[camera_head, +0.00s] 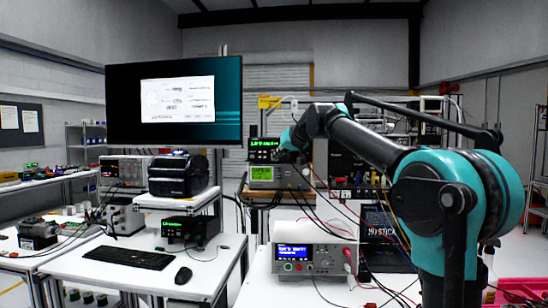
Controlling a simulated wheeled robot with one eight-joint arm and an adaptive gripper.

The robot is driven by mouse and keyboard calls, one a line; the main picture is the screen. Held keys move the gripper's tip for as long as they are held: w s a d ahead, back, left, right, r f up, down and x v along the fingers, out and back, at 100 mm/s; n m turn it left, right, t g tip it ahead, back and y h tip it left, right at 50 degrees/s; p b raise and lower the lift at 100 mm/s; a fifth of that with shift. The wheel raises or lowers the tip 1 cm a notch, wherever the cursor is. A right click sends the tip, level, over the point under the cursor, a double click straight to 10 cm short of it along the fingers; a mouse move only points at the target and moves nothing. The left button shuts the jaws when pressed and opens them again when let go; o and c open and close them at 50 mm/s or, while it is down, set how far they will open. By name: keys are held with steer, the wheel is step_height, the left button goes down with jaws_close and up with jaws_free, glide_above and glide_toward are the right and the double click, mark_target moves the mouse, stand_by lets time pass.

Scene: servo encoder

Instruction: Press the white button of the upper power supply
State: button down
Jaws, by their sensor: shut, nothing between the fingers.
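In the head view, a black instrument with green digits (262,145) sits on top of a grey unit with a bright green screen (262,174), on a wooden-topped stand at the middle back. The upper one looks like the upper power supply. My arm reaches in from the right, and my gripper (286,156) is small and dark at the right side of this stack. It is shut and empty. It and my wrist cover the right part of the upper front panel. I cannot make out a white button, nor whether my fingers touch the panel.
A grey bench instrument with a blue screen (314,258) stands on the near white table, with cables and a laptop (388,226) at its right. A large monitor (174,101), keyboard (130,257) and mouse (183,275) are at the left. Loose cables hang below the stack.

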steer(key=shift+w, duration=0.1)
stand_by(0.5)
steer(key=shift+w, duration=0.35)
steer(key=shift+s, duration=0.45)
steer(key=s, duration=0.6)
stand_by(0.6)
steer(key=shift+a, duration=0.1)
